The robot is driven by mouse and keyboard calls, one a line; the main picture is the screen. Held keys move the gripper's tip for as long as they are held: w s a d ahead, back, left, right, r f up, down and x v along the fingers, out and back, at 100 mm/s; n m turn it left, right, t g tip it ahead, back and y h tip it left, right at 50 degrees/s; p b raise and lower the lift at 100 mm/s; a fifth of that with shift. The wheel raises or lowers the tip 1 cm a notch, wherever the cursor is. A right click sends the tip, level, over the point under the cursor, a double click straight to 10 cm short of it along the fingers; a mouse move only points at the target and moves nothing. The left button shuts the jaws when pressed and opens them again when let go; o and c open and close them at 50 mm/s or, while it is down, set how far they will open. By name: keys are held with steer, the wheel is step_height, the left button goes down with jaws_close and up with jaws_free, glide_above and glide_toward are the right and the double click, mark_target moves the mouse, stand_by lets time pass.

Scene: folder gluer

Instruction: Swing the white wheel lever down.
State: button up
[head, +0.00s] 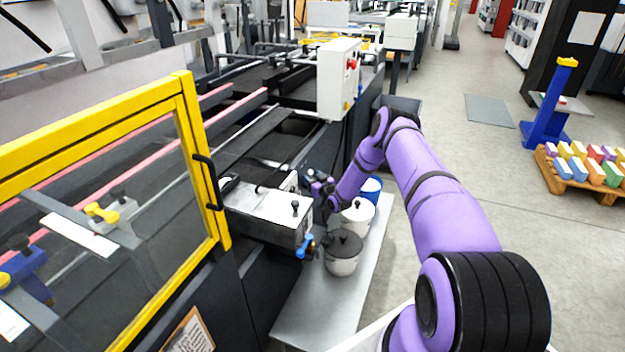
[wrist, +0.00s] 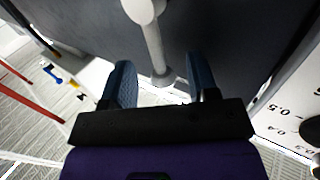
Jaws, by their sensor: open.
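In the wrist view a pale grey-white lever (wrist: 152,42) runs from a round hub at the top edge down to a rounded end. It stands out against a dark grey panel. My gripper (wrist: 160,78) is open, with one blue-grey finger on each side of the lever's end. I see no clear contact between fingers and lever. In the head view my gripper (head: 318,190) is at the machine's side, by the grey-white box unit (head: 265,212). The white lever cannot be made out there, as my arm and gripper crowd that spot.
A dark-lidded pot (head: 343,255), a white-lidded pot (head: 357,217) and a blue container (head: 371,188) stand on a grey shelf (head: 325,310) below my forearm. A blue handle (head: 305,247) juts from the box unit. A yellow-framed guard (head: 190,150) stands left.

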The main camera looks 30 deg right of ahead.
jaws_close()
